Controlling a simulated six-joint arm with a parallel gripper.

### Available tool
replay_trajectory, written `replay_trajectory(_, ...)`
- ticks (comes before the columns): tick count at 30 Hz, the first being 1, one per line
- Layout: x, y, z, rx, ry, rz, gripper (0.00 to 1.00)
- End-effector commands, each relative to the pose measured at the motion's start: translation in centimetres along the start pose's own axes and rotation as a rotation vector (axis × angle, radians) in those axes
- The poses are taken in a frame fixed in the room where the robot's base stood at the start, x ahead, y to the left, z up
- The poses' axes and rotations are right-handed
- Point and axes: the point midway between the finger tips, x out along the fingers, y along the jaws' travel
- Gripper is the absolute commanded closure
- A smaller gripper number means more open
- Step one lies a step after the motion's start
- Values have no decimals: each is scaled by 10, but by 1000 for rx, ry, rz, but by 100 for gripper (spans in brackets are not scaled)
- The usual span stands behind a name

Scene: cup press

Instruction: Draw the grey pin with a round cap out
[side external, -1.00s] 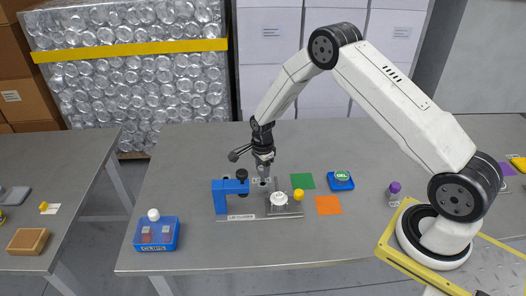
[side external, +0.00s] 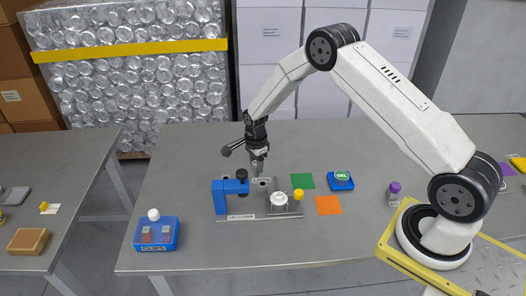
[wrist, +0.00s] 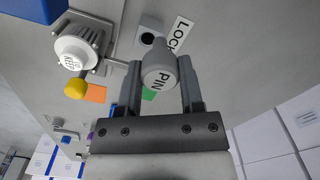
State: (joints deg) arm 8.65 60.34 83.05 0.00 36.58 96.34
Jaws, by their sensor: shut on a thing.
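The grey pin with a round cap (wrist: 158,76) is between the two fingers of my gripper (wrist: 160,90) in the wrist view. Its cap faces the camera and reads PIN. The fingers are shut on it; its far end is mostly hidden behind the cap. A small block with a dark round hole (wrist: 147,38) shows just beyond the pin, beside a LOCK label (wrist: 181,34). The hole looks empty, and the pin appears apart from it. In the side external view my gripper (side external: 257,169) is just above and behind the fixture plate (side external: 245,217), its fingers pointing down.
A blue press frame (side external: 221,197) with a black knob (side external: 242,175) stands left of my gripper. A white capped part (side external: 279,199) and a yellow knob (side external: 298,194) are on the right. A blue clips box (side external: 157,236) sits front left. The table behind is clear.

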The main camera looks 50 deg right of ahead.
Motion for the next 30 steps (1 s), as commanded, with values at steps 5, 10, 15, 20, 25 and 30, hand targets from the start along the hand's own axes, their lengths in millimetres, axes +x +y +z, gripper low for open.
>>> replay_trajectory(5,-8,-23,18,-2,0,-3,100)
replay_trajectory(10,-20,-45,40,-2,0,-2,100)
replay_trajectory(15,-31,-62,59,-1,0,-2,100)
replay_trajectory(20,-40,-71,72,-2,0,-1,100)
replay_trajectory(25,-44,-75,78,0,0,0,100)
replay_trajectory(30,-44,-75,79,0,0,0,100)
